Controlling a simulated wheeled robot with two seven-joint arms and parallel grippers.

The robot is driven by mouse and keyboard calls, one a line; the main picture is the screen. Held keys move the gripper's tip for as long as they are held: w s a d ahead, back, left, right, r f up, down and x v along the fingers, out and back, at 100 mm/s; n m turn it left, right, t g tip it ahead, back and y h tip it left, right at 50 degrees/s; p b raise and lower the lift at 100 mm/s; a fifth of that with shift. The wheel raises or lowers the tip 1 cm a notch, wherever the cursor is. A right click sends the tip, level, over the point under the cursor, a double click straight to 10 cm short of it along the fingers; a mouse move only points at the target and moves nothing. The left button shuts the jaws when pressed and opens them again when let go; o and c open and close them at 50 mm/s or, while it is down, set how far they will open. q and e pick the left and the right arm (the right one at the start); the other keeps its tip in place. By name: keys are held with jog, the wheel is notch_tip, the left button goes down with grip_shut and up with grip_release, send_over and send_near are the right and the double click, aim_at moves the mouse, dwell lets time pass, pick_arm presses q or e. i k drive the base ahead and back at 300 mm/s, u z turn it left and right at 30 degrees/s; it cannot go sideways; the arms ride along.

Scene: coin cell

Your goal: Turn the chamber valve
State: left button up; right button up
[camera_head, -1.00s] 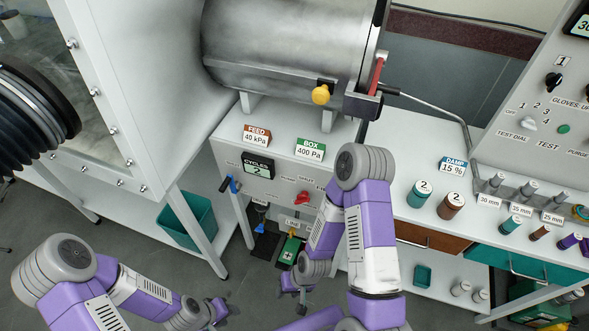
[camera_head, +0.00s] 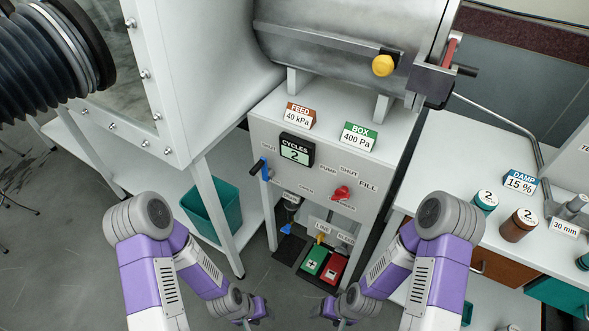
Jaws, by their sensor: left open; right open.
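The front panel (camera_head: 290,165) under the steel chamber (camera_head: 340,45) carries a red knob (camera_head: 341,192) among PUMP, SHUT and FILL labels. A blue-and-black lever (camera_head: 262,168) sits at the panel's left side, near SHUT and OPEN labels. I cannot tell from the labels which one is the chamber valve. My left gripper (camera_head: 256,315) is at the bottom centre, low in front of the panel and empty. My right gripper (camera_head: 338,312) is just right of it, also low and empty. Both are open and apart from the knob and the lever.
A CYCLES display (camera_head: 296,150) reads 2. FEED (camera_head: 299,115) and BOX (camera_head: 358,136) signs stand on the ledge. Green (camera_head: 314,262) and red (camera_head: 333,270) pedals lie below the panel. A teal bin (camera_head: 212,210) is at left, and a white counter (camera_head: 440,165) with jars at right.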

aim_at(341, 194)
jog(key=z, duration=1.5)
jog(key=k, duration=0.95)
jog(key=u, duration=1.5)
jog(key=i, duration=0.5)
jog(key=u, duration=0.05)
